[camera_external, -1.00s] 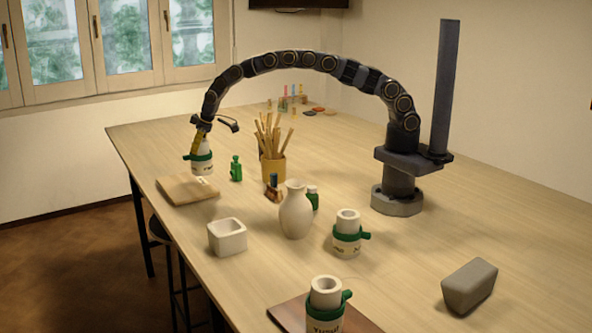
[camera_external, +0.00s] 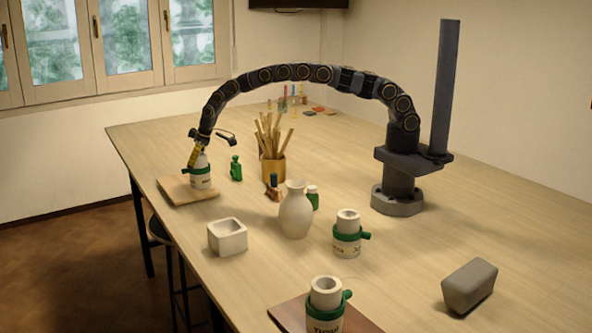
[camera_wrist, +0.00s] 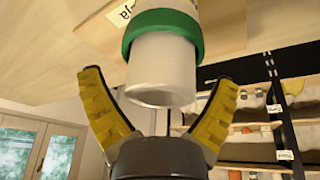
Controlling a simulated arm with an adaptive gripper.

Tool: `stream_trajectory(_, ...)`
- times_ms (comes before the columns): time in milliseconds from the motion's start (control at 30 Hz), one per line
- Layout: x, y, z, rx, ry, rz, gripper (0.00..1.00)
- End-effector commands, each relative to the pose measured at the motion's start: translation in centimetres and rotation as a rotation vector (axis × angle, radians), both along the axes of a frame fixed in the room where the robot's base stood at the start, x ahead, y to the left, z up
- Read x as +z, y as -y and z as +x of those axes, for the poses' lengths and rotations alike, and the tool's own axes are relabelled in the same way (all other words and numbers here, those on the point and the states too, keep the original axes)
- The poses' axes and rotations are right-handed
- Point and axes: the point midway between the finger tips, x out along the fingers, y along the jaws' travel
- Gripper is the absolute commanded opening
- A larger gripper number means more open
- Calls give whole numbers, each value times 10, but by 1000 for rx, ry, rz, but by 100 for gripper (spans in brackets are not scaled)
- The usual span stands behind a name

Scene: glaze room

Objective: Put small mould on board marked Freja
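A small white mould (camera_external: 200,180) with a green band stands upright on the light wooden board (camera_external: 175,191) at the table's far left. The same board (camera_wrist: 95,30) carries lettering ending in "ja"; the rest is hidden. My gripper (camera_wrist: 160,75) has its yellow fingers spread, with gaps on both sides of the mould. In the external view my gripper (camera_external: 197,156) is right at the mould's top.
Two more green-banded moulds stand at the front: one (camera_external: 348,236) on the table, one (camera_external: 326,303) on a brown board (camera_external: 290,312). A green bottle (camera_external: 236,168), a brush pot (camera_external: 272,170), a vase (camera_external: 296,212) and a square white pot (camera_external: 227,238) are nearby. A grey block (camera_external: 469,286) lies right.

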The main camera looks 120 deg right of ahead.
Motion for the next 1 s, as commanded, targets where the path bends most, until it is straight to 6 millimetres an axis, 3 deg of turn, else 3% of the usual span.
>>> stream_trajectory(433, 8, -2, -2, 1, -3, 1, 91)
stream_trajectory(1000, 94, -24, -29, 2, 0, 2, 91)
